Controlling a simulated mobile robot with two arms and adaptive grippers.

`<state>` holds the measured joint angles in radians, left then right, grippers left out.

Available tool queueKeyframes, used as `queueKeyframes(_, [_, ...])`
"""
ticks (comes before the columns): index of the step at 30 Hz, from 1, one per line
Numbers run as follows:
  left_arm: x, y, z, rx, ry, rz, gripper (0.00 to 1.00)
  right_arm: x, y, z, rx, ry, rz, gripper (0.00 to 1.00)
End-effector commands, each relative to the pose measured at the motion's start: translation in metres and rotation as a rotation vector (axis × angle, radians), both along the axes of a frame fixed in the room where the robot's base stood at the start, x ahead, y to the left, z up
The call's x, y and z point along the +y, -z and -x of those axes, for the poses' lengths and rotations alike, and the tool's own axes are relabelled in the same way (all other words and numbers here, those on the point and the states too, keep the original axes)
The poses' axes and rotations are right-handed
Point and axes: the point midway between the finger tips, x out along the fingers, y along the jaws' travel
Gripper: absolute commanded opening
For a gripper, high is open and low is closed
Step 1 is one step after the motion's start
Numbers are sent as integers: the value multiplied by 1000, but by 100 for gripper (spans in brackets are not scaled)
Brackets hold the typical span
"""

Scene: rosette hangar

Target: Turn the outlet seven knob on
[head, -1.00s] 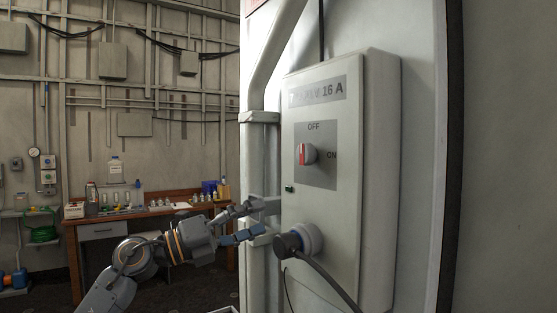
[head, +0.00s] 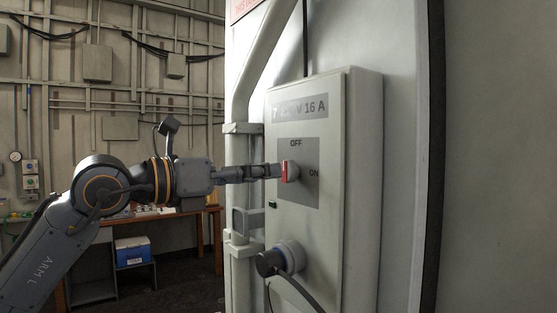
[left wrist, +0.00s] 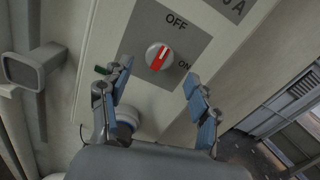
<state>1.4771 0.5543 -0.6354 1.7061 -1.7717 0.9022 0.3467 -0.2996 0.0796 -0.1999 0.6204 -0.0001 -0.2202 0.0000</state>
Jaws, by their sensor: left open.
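The outlet box (head: 350,180) is a pale grey box on the wall, labelled 16 A. Its knob (head: 291,171) is round and pale with a red bar, on a grey plate marked OFF above and ON to the right. In the left wrist view the knob (left wrist: 158,57) has its red bar lined up toward OFF. My left gripper (head: 277,171) is level with the knob, pointing at it. In the left wrist view its two blue-padded fingers are spread, with the knob between and beyond them. I cannot tell whether they touch it. My right gripper is out of view.
A plug (head: 270,262) with a dark cable sits in the socket below the knob. A small green light (head: 272,204) is on the box's left edge. A conduit (head: 240,110) and bracket stand left of the box. A wooden bench (head: 207,225) is behind my arm.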

Motion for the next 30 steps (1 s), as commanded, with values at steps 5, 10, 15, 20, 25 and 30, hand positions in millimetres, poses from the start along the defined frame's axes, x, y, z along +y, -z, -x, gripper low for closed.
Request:
queueKeyframes(5, [-25, -3, -19, 3, 0, 0, 62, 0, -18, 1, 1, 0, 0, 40])
queueKeyframes(10, [-37, -1, -28, 2, 0, 1, 62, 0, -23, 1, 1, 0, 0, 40])
queueKeyframes(15, [-41, 1, -30, 1, 0, 1, 62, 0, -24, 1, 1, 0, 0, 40])
queueKeyframes(20, [-41, 1, -30, 1, 0, 1, 62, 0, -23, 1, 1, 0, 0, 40])
queueKeyframes(25, [-40, 1, -30, 1, 0, 1, 31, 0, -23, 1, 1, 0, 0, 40])
queueKeyframes(30, [-40, 1, -30, 1, -1, 0, 7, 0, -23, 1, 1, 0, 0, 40])
